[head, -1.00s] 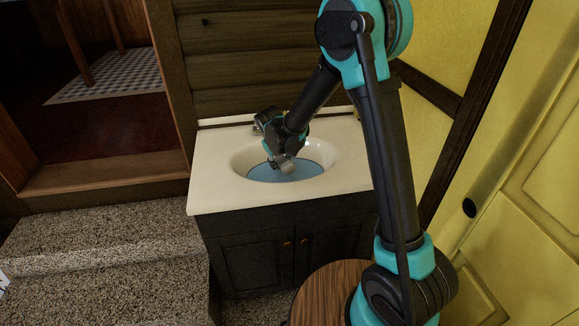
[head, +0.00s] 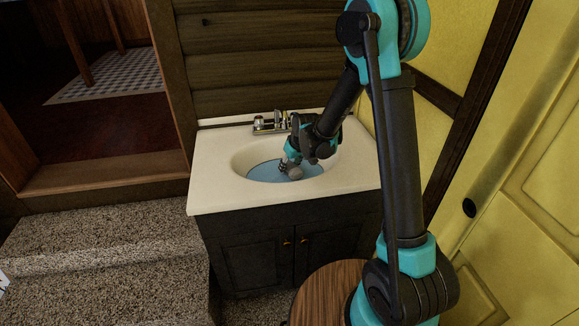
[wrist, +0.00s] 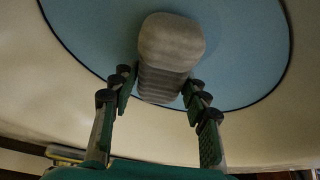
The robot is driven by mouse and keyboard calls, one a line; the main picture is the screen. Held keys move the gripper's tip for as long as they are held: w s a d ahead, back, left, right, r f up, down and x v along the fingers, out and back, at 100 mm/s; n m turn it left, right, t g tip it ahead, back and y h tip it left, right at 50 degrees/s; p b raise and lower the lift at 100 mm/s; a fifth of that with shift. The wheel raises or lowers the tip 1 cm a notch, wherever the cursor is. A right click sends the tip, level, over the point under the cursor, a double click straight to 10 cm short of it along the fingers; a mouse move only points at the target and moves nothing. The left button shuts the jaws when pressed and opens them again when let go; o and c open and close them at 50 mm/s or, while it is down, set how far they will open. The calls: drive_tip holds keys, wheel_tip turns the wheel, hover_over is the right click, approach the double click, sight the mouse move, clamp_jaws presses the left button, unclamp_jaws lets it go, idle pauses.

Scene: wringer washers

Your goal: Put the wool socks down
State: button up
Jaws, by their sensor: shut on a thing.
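The wool socks (wrist: 171,40) are a grey rounded bundle with a ribbed lower part. In the wrist view they sit between the fingers of my gripper (wrist: 158,88), which is shut on them. In the head view my gripper (head: 289,166) points down into the sink basin (head: 243,157), and the small grey socks (head: 295,173) show at its tip. Behind them is the blue surface (wrist: 90,35) inside the basin. I cannot tell whether the socks touch it.
The basin is set in a cream countertop (head: 215,185) on a dark cabinet (head: 245,255). A metal faucet (head: 262,125) stands behind it. A round wooden top (head: 325,290) is near my arm's base. A yellow wall (head: 470,50) bounds the right.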

drive_tip(key=shift+f, duration=0.4)
drive_tip(key=shift+f, duration=0.1)
drive_tip(key=o, duration=1.3)
drive_tip(key=shift+r, duration=0.4)
drive_tip(key=v, duration=1.2)
drive_tip(key=shift+r, duration=0.15)
